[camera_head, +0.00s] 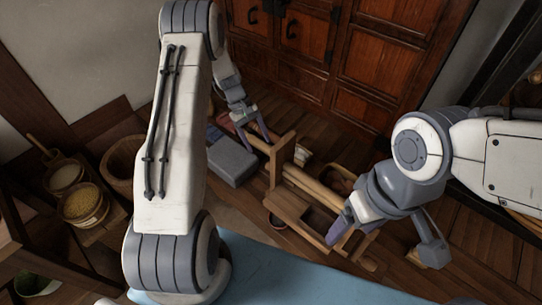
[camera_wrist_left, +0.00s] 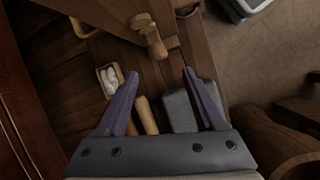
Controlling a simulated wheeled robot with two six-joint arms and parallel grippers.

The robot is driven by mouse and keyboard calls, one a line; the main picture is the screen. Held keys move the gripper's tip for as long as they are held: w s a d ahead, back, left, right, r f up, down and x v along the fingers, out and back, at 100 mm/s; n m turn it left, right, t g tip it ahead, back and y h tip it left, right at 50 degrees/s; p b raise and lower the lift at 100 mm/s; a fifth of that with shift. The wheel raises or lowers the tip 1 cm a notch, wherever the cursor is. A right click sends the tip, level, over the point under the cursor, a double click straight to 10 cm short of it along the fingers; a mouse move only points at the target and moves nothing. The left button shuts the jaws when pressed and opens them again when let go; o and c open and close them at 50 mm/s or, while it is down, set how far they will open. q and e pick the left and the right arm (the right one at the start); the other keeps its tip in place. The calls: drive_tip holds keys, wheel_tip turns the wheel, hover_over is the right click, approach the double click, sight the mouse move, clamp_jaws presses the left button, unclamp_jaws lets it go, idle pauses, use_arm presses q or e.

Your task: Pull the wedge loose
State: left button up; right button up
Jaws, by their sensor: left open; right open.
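A wooden frame (camera_head: 285,165) with long beams stands on the floor; I cannot single out the wedge for certain on it. My left gripper (camera_head: 262,135) is open at the frame's far left end, by its upright. In the left wrist view, the open fingers (camera_wrist_left: 160,76) have nothing between their tips. A pale wooden peg-like piece (camera_wrist_left: 155,42) sticks out from the dark wood just beyond them. My right gripper (camera_head: 340,232) is open at the near right end of the frame; whether it touches the wood is unclear.
A grey block (camera_head: 232,160) lies left of the frame and shows in the left wrist view (camera_wrist_left: 180,112). Wooden tubs of grain (camera_head: 84,205) stand at the left. A wooden cabinet (camera_head: 375,70) closes off the back. A blue surface (camera_head: 280,280) lies in front.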

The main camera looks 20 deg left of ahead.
sight(268, 163)
use_arm(q)
drive_tip(key=x, duration=1)
drive_tip(key=shift+d+b, duration=0.15)
drive_tip(key=shift+b, duration=0.2)
drive_tip(key=shift+c, duration=0.3)
clamp_jaws()
idle(0.6)
